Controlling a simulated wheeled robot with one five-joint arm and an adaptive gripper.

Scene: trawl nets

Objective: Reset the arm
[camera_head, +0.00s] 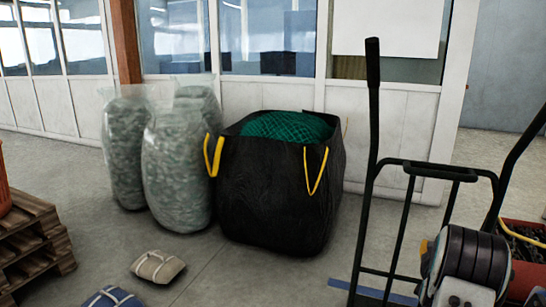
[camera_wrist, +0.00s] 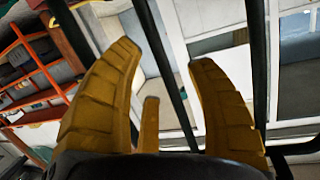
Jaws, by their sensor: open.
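My gripper (camera_wrist: 165,55) shows in the wrist view with its ribbed yellow fingers spread apart. The gap between the fingertips is empty, and dark poles and a pale framed wall or window show behind it. The wrist view is strongly tilted. In the head view I cannot clearly make out both fingers, so the arm's full pose is hard to tell.
A dark hand-truck frame (camera_head: 374,150) stands at the right. A black bag (camera_head: 265,205) of green netting and filled clear sacks (camera_head: 178,170) stand by the wall. A pallet (camera_head: 35,240) is at the left. Small bundles (camera_head: 158,266) lie on the floor.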

